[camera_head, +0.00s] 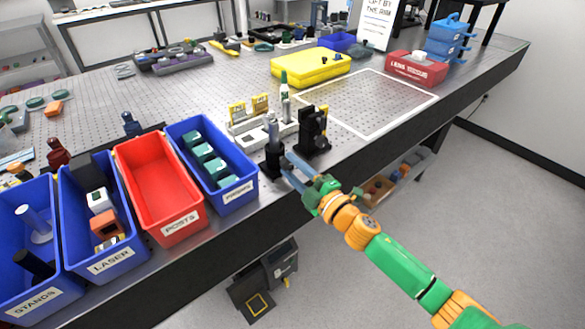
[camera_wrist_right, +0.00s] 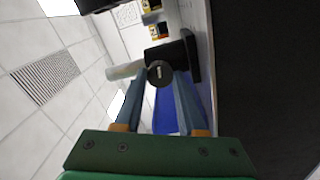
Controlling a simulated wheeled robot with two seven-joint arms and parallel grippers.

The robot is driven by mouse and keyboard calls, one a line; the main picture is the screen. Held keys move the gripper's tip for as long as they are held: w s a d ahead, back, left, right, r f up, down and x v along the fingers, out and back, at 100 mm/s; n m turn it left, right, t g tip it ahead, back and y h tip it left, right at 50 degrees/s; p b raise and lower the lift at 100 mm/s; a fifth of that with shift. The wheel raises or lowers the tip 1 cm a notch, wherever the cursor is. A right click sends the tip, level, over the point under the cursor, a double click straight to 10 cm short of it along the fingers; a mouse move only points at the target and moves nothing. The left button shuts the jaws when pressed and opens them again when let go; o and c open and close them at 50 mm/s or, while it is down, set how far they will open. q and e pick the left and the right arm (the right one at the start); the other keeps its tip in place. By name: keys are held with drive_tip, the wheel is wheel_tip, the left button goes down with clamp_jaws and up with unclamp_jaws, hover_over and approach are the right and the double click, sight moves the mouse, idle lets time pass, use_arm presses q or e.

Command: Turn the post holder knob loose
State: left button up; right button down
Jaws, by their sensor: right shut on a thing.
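The black post holder (camera_head: 272,160) stands upright near the front edge of the breadboard table, with a light metal post (camera_head: 273,130) rising from it. In the right wrist view, the holder (camera_wrist_right: 186,55) appears sideways. Its round dark knob (camera_wrist_right: 160,73), with a pale mark on its face, sits between my fingertips. My right gripper (camera_head: 287,167) reaches in from the front right, its blue-grey fingers shut on the knob; it also shows in the wrist view (camera_wrist_right: 160,80). In the head view the fingers hide the knob. My left gripper is out of view.
A black optic mount (camera_head: 313,130) stands close right of the holder. The blue prisms bin (camera_head: 240,192) is close on the left, beside the red posts bin (camera_head: 180,228). A yellow case (camera_head: 312,68) lies behind. The white-outlined area (camera_head: 375,105) is bare.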

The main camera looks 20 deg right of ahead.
drive_tip(key=shift+f+n, duration=0.1)
drive_tip(key=shift+n, duration=0.8)
drive_tip(key=c, duration=0.5)
unclamp_jaws()
drive_tip(key=b+v, duration=0.1)
drive_tip(key=v, duration=0.6)
